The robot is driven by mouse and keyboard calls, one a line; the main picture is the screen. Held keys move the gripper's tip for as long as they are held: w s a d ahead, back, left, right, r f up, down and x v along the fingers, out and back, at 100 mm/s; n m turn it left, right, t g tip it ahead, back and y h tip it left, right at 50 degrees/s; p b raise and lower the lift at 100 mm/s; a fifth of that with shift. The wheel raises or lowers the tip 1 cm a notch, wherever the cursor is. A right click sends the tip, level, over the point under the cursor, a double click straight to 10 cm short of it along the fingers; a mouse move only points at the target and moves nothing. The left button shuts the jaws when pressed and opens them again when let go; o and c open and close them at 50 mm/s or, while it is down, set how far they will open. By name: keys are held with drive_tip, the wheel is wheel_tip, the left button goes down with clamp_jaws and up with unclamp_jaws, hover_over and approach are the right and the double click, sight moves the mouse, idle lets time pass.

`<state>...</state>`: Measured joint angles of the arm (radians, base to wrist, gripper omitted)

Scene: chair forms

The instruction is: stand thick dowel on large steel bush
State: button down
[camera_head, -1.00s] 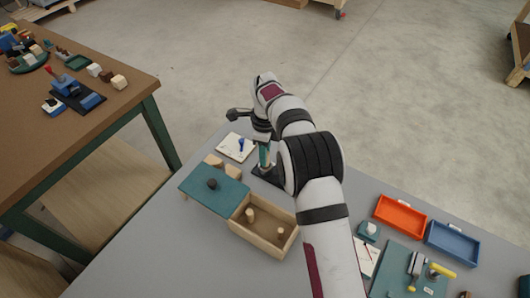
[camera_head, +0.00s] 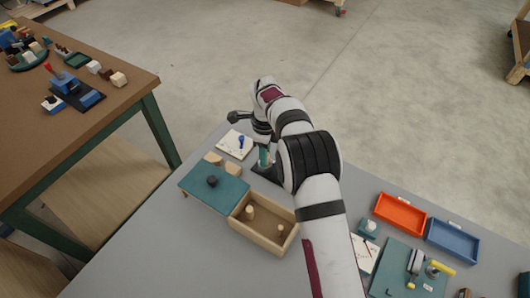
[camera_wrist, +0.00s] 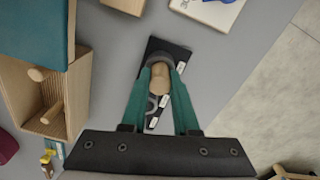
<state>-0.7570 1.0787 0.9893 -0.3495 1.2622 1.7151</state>
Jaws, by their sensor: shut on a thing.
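My gripper (camera_wrist: 160,82) has green fingers and is shut on the thick dowel (camera_wrist: 161,78), a pale wooden peg seen nearly end-on. Another grey ring-like part shows nearer the gripper, between the fingers. I cannot tell whether the dowel touches the bush. In the head view my gripper (camera_head: 264,156) is low over the dark plate (camera_head: 268,174), and the arm hides much of it.
A wooden box (camera_head: 262,246) with two pegs inside stands beside the plate, next to a teal lid (camera_head: 222,196) with a black knob. A white card (camera_head: 234,147), an orange tray (camera_head: 400,215) and a blue tray (camera_head: 453,243) lie on the grey table.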

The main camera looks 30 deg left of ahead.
drive_tip(key=shift+f, duration=0.3)
drive_tip(key=c, duration=0.6)
unclamp_jaws()
drive_tip(key=shift+o, duration=0.2)
drive_tip(key=o, duration=0.5)
drive_tip(key=shift+r, duration=3.5)
